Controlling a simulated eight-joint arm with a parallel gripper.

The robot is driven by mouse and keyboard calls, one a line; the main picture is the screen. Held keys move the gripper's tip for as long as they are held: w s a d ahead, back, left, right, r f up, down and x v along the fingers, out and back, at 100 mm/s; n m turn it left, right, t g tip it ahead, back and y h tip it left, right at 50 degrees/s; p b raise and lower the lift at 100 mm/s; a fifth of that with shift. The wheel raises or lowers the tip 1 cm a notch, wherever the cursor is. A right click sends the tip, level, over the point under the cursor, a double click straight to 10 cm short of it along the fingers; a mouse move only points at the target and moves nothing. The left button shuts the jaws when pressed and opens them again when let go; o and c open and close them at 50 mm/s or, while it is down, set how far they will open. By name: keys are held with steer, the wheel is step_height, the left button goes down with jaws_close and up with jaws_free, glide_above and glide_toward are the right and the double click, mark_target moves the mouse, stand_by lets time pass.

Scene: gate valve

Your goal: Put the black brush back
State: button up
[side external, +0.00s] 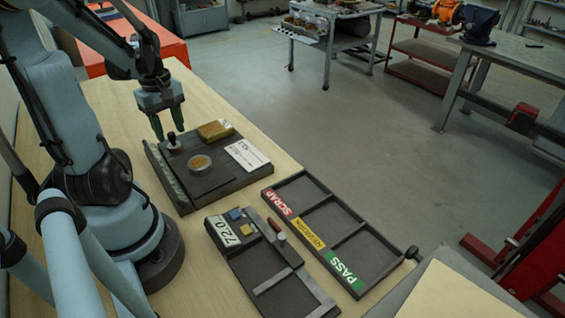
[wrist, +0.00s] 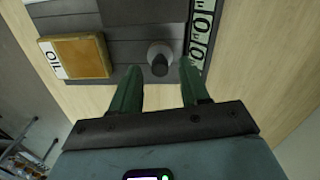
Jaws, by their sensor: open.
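A small dark upright piece with a knob-like handle and a paler round base, which looks like the black brush (side external: 173,142), stands on the dark grey station board (side external: 225,178) near its far left edge. In the wrist view the brush (wrist: 160,64) shows from above, just beyond and between my fingertips. My gripper (side external: 169,133) points down with its two green fingers apart and empty, close above the brush. In the wrist view the gripper (wrist: 159,76) is also spread. I cannot tell the exact gap between the fingertips and the handle.
An oil pad in a tan block (side external: 215,130), a round tin (side external: 200,164) and a white label card (side external: 247,155) share the board. Nearer are a dark tray marked 72.0 (side external: 268,285) and a SCRAP/PASS tray (side external: 345,240). Bare wood lies left of the board.

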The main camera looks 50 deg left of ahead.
mark_target(170, 132)
step_height(170, 132, up, 8)
steer(key=w+d+m+t, duration=0.3)
steer(key=w+d+m, duration=0.3)
steer(key=d+m, duration=0.4)
steer(key=w+d+m+t, duration=0.4)
steer(key=w+d+m, duration=0.2)
steer(key=d+m, duration=0.4)
steer(key=d, duration=0.4)
steer(key=shift+w+d+f, duration=0.2)
steer(key=shift+w+d, duration=0.15)
